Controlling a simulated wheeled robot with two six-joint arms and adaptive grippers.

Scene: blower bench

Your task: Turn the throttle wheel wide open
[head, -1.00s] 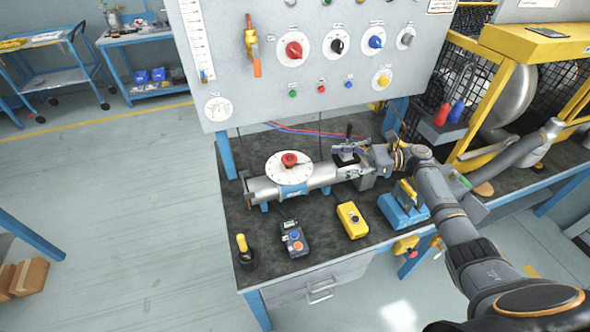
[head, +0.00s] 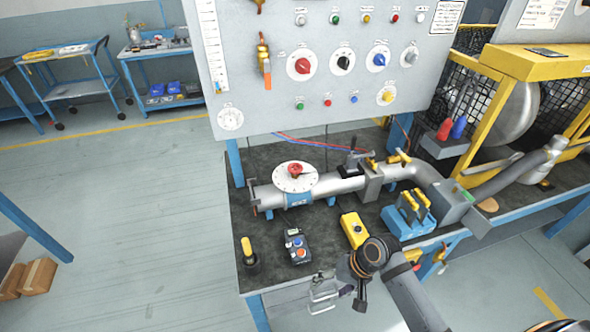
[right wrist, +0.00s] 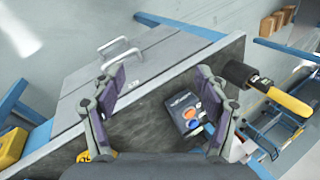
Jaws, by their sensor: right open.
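A round white dial (head: 310,183) with a red knob (head: 295,170) at its centre sits on top of the silver pipe (head: 345,185) on the bench; it is the likeliest throttle wheel. A black lever (head: 352,146) stands up from the pipe to its right. My right gripper (head: 341,287) is at the bench's front edge, below the yellow box and apart from the dial. The dial is outside that view. My left gripper is not in view.
A grey pendant box (head: 297,246), a yellow box (head: 354,230), a yellow-handled tool (head: 248,250) and a blue holder (head: 408,218) stand along the bench front. The control panel (head: 280,105) rises behind the pipe. The drawer handle (right wrist: 124,60) is near my fingers.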

